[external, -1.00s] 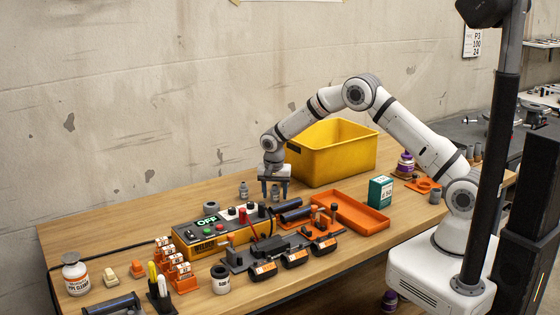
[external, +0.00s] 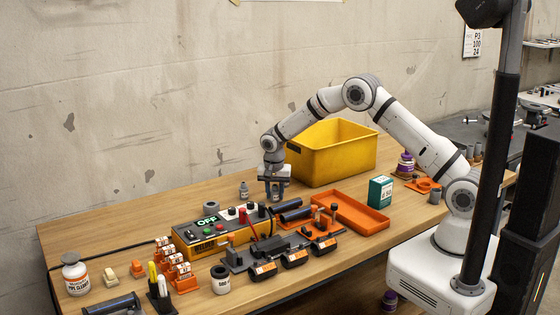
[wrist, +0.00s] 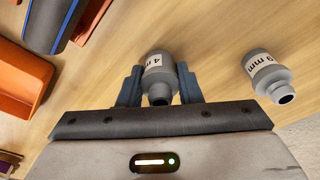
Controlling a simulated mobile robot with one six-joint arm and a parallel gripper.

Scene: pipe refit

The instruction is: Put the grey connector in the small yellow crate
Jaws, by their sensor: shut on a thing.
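My gripper (external: 274,192) points down at the table beside the yellow crate. In the wrist view my gripper (wrist: 160,88) is shut on a grey connector (wrist: 159,70) with a white label that seems to read "4 m"; part of the label is turned away. A second grey connector (wrist: 268,74), labelled with a 9 and "mm", stands apart to the right in the wrist view. It also shows in the external view (external: 244,190), just left of my gripper. The yellow crate (external: 338,166) stands open at the back, right of my gripper.
An orange tray (external: 358,214) and a green box (external: 380,192) stand to the right. A yellow control box (external: 205,241) reading "OFF" and dark pipes lie in front. Several small parts stand at the left. The table behind the control box is mostly clear.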

